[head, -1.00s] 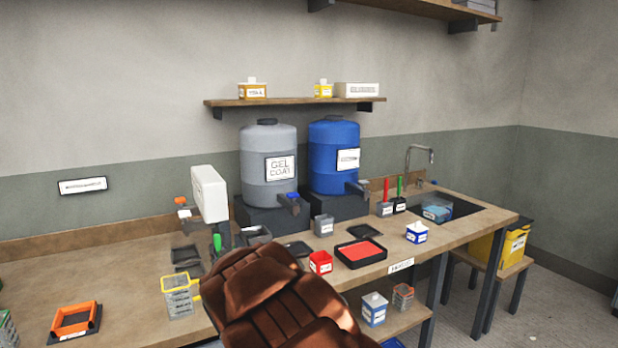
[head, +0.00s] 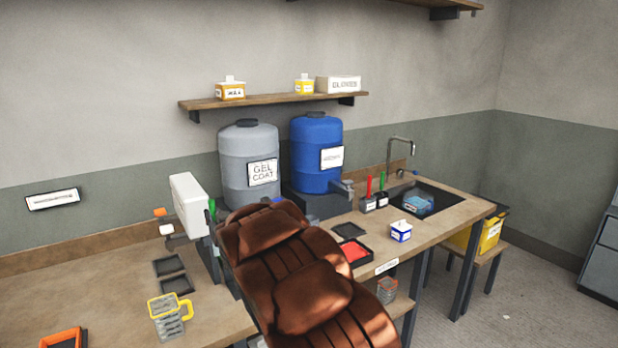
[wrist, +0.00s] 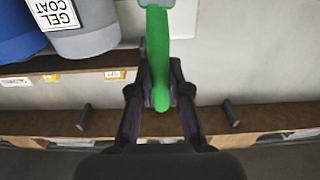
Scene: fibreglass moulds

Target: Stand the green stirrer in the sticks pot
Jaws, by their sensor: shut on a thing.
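In the wrist view my gripper (wrist: 160,78) is shut on the green stirrer (wrist: 158,50), a thick, slightly curved green piece between the two dark fingers. A pale grey part shows at its far end, cut by the picture edge. In the head view my brown arm hides the gripper; a bit of green (head: 212,206), likely the stirrer, shows beside it. By the sink stand a small pot (head: 368,203) with a red stick (head: 369,184) and a darker pot (head: 381,200) with a green stick (head: 381,180). Their labels are too small to read, so I cannot tell which is the sticks pot.
A grey gel coat drum (head: 249,165) and a blue drum (head: 316,150) stand at the back of the bench. A white box-like unit (head: 188,205) stands left of my arm. A red-filled tray (head: 353,251), a blue-white box (head: 401,231) and the sink (head: 440,198) lie right.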

